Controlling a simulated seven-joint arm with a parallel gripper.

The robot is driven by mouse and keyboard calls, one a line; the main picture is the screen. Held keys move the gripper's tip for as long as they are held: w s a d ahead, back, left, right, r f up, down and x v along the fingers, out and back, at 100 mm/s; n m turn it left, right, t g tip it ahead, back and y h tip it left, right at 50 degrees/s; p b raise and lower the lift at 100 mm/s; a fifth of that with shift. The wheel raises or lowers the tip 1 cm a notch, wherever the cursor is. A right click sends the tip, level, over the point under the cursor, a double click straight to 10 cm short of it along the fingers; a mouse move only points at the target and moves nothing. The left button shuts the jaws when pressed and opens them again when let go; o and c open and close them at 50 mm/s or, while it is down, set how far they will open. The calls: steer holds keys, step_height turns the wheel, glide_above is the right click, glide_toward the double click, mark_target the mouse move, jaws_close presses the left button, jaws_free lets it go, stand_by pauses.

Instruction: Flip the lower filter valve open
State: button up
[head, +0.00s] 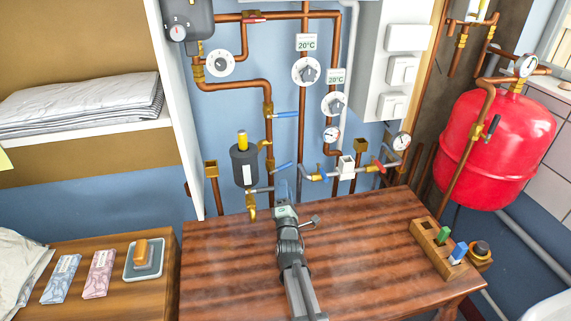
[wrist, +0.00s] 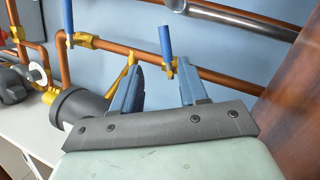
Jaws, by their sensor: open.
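The black filter canister (head: 245,166) with a yellow top hangs beside a vertical copper pipe. The lower filter valve has a blue lever (head: 283,165) sticking out to the right across the pipe, slightly tilted. In the wrist view its blue lever (wrist: 166,41) and brass body (wrist: 170,70) appear just beyond my fingertips, between them. The upper valve's blue lever (head: 285,114) also sticks out sideways; it shows at the wrist view's upper left (wrist: 68,15). My gripper (head: 290,186) is open and empty, below the lower lever; its two blue fingers (wrist: 162,72) are apart, touching nothing I can see.
Below the filter is a small brass valve (head: 251,205). To the right are a white box (head: 346,166), gauges and more pipes near the wall. The wooden tabletop (head: 360,260) is mostly clear, with a wooden block rack (head: 440,250) at its right.

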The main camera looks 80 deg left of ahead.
mark_target(285, 168)
steer(key=shift+s+a+f+m+t+h, duration=0.2)
steer(key=shift+a+f+m+t+h, duration=0.15)
steer(key=shift+m+t, duration=0.25)
steer(key=x, duration=1.2)
steer(key=shift+d+r, duration=0.1)
steer(key=shift+r, duration=0.05)
jaws_close()
